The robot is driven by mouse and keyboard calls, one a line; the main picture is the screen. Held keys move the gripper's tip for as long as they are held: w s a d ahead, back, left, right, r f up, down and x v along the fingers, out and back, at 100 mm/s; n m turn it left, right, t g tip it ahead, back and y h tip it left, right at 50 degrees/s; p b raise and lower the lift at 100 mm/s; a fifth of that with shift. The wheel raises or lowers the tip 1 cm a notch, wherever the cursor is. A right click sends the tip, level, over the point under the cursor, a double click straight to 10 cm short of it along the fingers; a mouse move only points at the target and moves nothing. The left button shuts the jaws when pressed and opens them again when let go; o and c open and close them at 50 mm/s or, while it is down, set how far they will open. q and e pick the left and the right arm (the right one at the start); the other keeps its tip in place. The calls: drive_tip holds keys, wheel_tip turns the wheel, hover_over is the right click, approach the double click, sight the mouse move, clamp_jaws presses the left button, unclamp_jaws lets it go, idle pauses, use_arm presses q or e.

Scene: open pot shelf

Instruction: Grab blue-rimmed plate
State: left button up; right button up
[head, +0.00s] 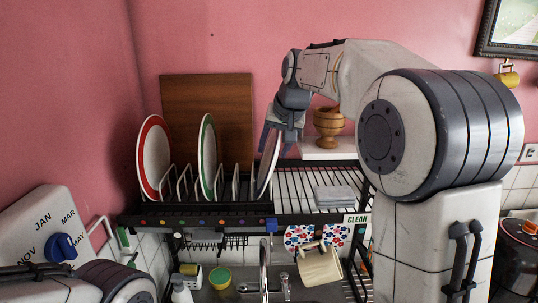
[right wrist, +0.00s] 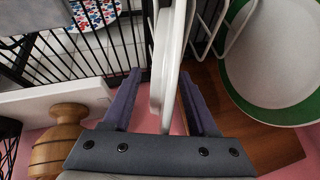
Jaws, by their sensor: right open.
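The blue-rimmed plate (head: 266,165) stands on edge in the rack, to the right of the green-rimmed plate, seen nearly edge-on. Its upper part is partly hidden behind my right gripper (head: 275,130). In the right wrist view the plate's pale edge (right wrist: 175,65) runs between the two fingers of the open right gripper (right wrist: 158,80), with a finger on either side. Any contact is hard to tell, and its rim colour is hard to make out. My left gripper is out of view; only part of my left arm shows at the lower left.
A red-rimmed plate (head: 154,157) and a green-rimmed plate (head: 207,156) stand left in the black dish rack (head: 205,210). A wooden board (head: 225,95) leans behind. A wooden mortar (head: 328,127) stands right of the gripper.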

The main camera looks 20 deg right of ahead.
clamp_jaws()
drive_tip(key=shift+d+f, duration=0.1)
idle(1.2)
